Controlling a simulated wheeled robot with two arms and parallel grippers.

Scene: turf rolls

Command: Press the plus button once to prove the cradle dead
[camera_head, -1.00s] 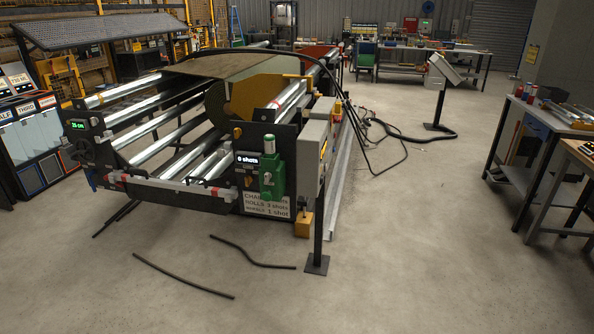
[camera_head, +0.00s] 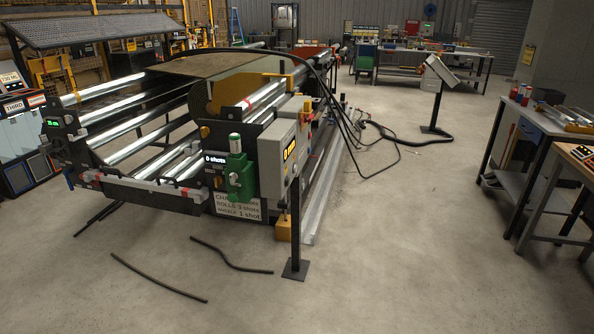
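The cradle is the large roller machine (camera_head: 140,121) with bright steel rollers, left of centre in the head view. A big roll (camera_head: 232,90) with a flat top sheet lies in it. A grey box (camera_head: 277,160) stands at the cradle's near right corner, with a yellow-lit display (camera_head: 290,150) on its right face. A grey console (camera_head: 442,70) on a black post stands further back to the right. I cannot make out a plus button on either. Neither of my grippers is in view.
A black post with a square foot (camera_head: 295,269) stands before the grey box. Loose dark strips (camera_head: 160,278) lie on the floor in front. Black cables (camera_head: 410,139) run across the floor toward the console. Benches (camera_head: 520,180) stand at the right. The floor at centre right is clear.

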